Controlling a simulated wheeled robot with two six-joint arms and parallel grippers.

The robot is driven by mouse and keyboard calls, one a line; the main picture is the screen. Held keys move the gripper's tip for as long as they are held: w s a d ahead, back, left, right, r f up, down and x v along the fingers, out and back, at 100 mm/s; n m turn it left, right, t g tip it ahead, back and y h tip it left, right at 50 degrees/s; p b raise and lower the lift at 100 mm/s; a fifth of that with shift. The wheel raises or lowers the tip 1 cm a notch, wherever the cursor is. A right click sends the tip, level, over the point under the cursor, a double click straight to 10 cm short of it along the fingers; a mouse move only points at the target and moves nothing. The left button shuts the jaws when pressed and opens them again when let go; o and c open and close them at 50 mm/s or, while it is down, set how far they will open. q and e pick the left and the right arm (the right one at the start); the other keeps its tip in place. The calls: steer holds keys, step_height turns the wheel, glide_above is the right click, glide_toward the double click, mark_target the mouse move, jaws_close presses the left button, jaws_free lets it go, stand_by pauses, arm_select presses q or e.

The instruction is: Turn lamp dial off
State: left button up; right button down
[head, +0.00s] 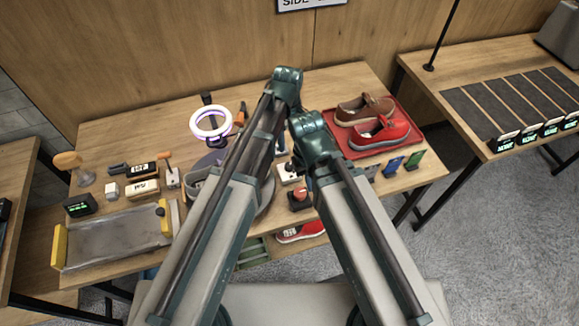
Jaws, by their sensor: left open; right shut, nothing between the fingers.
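The ring lamp (209,124) stands at the back left of the middle table, and its ring glows white with a violet tint. A small pale box with a dark knob (289,172) sits near the table's middle; I cannot tell whether it is the lamp dial. My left gripper (279,148) is open beyond my forearms, near the table's middle and right of the lamp. My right gripper (309,181) is shut and empty, lower and close to the pale box. Both grippers are small and partly hidden by my arms; contact with anything cannot be made out.
A red tray (413,143) holds a brown shoe (361,109) and a red shoe (381,132). A red button (299,196) is near the front edge. A grey tray (112,243), brushes and small boxes fill the left side. Coloured cards (391,167) stand at the front right.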

mark_target(289, 165)
arm_select(q)
steer(key=shift+w+d+n, duration=0.1)
steer(key=shift+d+n, duration=0.05)
steer(key=shift+n, duration=0.15)
arm_select(e)
steer(key=shift+s, duration=0.15)
arm_select(q)
steer(key=shift+f, duration=0.1)
step_height(289, 165, down, 14)
steer(key=b, duration=1.4)
steer(key=shift+r, duration=0.2)
arm_select(e)
step_height(289, 165, down, 14)
steer(key=shift+r, duration=0.1)
steer(key=shift+r, duration=0.1)
arm_select(q)
jaws_close()
